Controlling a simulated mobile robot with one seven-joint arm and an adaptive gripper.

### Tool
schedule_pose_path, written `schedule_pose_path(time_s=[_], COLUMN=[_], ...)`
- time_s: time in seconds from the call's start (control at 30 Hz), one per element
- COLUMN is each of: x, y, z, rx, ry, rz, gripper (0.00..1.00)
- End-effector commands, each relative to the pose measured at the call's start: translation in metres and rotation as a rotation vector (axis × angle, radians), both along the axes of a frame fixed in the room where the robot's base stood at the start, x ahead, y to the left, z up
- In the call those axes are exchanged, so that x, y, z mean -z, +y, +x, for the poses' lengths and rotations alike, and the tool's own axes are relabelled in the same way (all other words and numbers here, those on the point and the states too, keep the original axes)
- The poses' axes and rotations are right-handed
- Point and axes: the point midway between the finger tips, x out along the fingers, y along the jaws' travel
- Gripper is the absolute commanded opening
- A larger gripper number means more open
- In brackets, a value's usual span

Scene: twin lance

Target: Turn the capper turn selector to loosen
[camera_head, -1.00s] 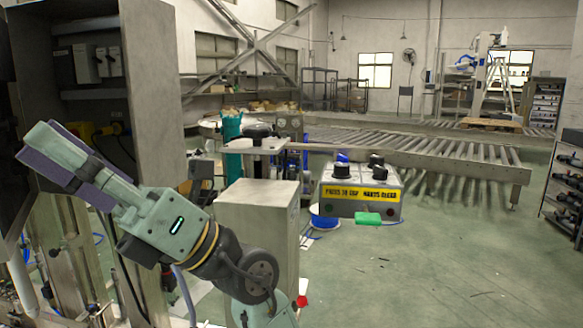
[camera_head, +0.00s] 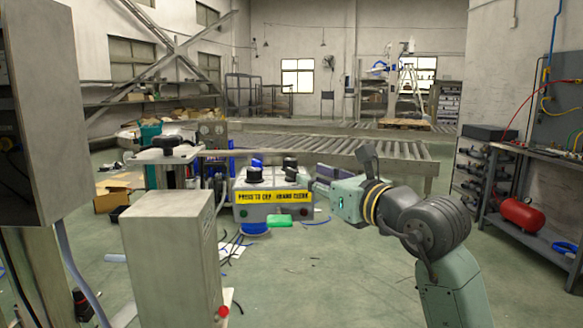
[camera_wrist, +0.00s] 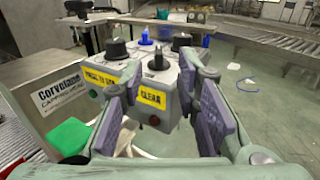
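A grey control box (camera_head: 240,207) with a yellow "PRESS TO CAP / HANDS CLEAR" label carries several knobs.
Roller conveyors (camera_head: 390,160) run behind. A bench with a red tank (camera_head: 524,213) is at the right.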

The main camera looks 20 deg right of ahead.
Motion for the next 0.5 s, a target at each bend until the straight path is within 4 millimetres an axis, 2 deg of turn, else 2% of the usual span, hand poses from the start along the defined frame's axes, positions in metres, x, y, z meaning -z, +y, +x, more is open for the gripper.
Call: schedule_pose_path(time_s=[0.1, 0.3, 0.5], x=[-0.004, -0.003, -0.001], y=[0.007, 0.016, 0.02], z=[0.024, 0.058, 0.077], rx=[-0.005, -0.005, -0.004], ry=[0.001, 0.001, 0.0], rz=[0.003, 0.004, 0.003], gripper=[0.29, 0.29, 0.29])
